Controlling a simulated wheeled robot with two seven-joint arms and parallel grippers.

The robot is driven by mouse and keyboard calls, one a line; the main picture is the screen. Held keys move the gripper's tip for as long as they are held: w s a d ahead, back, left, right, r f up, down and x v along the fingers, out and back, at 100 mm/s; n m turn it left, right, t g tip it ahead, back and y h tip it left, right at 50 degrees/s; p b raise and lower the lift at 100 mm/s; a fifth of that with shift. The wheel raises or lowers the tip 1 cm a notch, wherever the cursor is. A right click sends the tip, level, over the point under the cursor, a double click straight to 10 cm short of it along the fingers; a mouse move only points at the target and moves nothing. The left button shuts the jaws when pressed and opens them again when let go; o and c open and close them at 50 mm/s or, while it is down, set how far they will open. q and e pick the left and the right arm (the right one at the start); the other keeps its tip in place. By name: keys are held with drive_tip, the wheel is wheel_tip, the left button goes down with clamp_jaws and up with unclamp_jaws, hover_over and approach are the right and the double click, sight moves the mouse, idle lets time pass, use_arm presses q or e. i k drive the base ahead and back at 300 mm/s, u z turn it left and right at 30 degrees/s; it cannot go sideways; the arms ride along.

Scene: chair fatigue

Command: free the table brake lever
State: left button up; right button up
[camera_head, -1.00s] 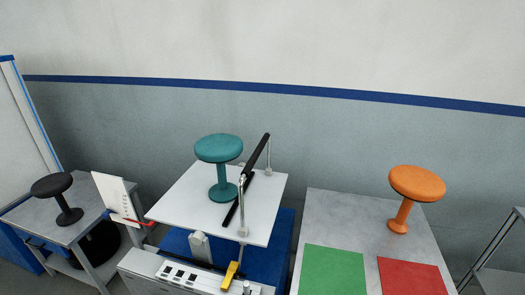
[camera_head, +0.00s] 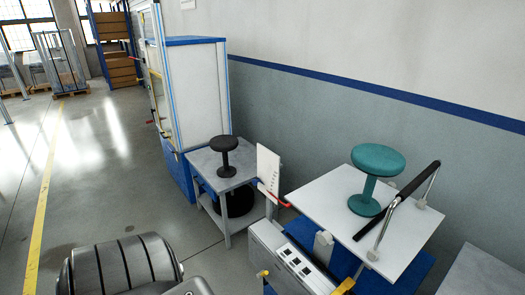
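A yellow lever (camera_head: 343,287) shows at the bottom edge, at the front of the white test machine (camera_head: 296,262); its lower end is cut off. A red lever (camera_head: 273,195) sticks out beside the white upright panel (camera_head: 268,168), left of the machine. I cannot tell from the picture which of them is the table brake lever. A teal stool (camera_head: 370,178) stands upright on the machine's white table plate (camera_head: 325,200), with a black padded bar (camera_head: 399,200) beside it. Neither of my grippers is in view.
A black stool (camera_head: 223,155) stands on a grey side table (camera_head: 212,178) left of the machine. A blue and white cabinet (camera_head: 199,90) stands behind it. The floor on the left is clear along a yellow line (camera_head: 42,210). A bare grey tabletop (camera_head: 485,275) lies at bottom right.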

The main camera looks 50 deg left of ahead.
sight(264, 273)
drive_tip(key=u, duration=1.6)
